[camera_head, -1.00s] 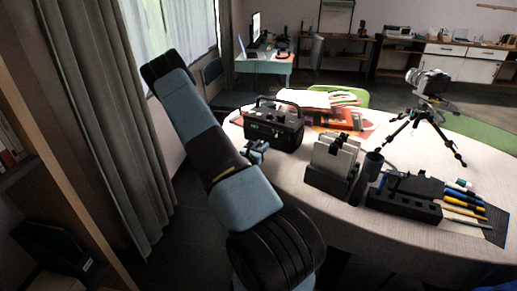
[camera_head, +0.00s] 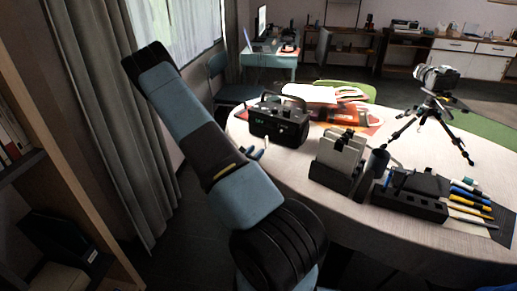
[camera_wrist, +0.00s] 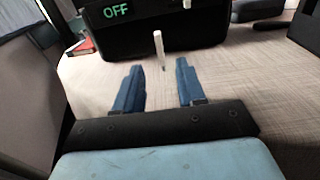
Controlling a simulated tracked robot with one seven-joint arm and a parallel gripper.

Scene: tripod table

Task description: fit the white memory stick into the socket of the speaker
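The speaker (camera_head: 280,122) is a black box with a handle at the table's left edge. In the wrist view its dark front (camera_wrist: 145,30) fills the top, with a green "OFF" display. The white memory stick (camera_wrist: 158,48) shows as a thin, near-vertical bar with a darker lower tip. It overlaps the speaker's lower front; I cannot tell whether it touches the speaker or the table. My gripper (camera_wrist: 160,85) has two blue fingers apart, nothing between them, the stick beyond their tips. In the head view my gripper (camera_head: 258,153) is mostly hidden by my arm.
Right of the speaker on the white table (camera_head: 300,178) stand a holder with upright plates (camera_head: 340,150), a dark cup (camera_head: 377,162) and a black organizer (camera_head: 408,203). Pens and a tripod camera (camera_head: 437,77) are farther right. Papers (camera_head: 310,93) lie behind the speaker.

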